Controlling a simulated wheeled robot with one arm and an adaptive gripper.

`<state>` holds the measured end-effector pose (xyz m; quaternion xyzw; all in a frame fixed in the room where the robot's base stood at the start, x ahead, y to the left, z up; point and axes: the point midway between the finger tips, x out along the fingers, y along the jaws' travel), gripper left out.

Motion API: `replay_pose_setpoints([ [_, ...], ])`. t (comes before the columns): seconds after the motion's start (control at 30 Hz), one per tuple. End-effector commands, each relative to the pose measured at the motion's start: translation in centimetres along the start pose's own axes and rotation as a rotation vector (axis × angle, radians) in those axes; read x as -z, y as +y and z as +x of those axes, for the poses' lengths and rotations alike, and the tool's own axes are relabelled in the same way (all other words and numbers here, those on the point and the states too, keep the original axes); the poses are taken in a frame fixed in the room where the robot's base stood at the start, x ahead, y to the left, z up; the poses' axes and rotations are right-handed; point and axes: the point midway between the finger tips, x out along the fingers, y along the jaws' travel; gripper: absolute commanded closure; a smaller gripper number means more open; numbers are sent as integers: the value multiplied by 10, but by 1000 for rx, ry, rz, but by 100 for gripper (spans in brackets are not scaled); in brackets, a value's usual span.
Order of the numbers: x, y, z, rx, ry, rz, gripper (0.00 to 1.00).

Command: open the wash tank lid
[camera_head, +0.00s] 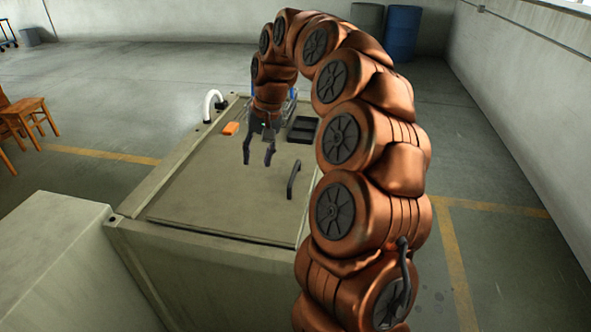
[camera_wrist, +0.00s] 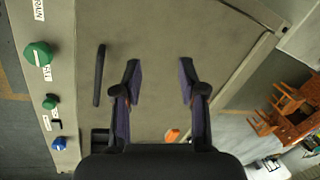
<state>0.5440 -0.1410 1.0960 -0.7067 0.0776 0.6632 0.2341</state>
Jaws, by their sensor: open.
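The wash tank lid (camera_head: 220,190) is a flat, grey-beige panel lying closed on top of the tank (camera_head: 190,262). A dark bar handle (camera_head: 293,179) stands on the lid near its right edge. The lid (camera_wrist: 160,60) and the handle (camera_wrist: 99,75) also show in the wrist view, the handle left of my fingers. My gripper (camera_head: 259,160) is open and empty, pointing down over the lid, to the left of and a little beyond the handle. In the wrist view, the fingers (camera_wrist: 159,85) are spread apart with only bare lid between them.
An orange block (camera_head: 231,128) and a black tray (camera_head: 302,129) lie at the far side of the top. A white curved pipe (camera_head: 211,104) rises at the far left corner. Green knobs (camera_wrist: 38,55) and a blue knob (camera_wrist: 59,144) line the tank's side. Wooden chairs (camera_head: 25,118) stand left.

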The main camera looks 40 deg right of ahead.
Motion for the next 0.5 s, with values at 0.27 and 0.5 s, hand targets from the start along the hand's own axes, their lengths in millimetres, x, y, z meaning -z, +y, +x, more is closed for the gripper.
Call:
replay_pose_setpoints([
  [0.27,74,84,20,-12,45,252,59],
  [0.5,96,131,27,-32,71,375,59],
])
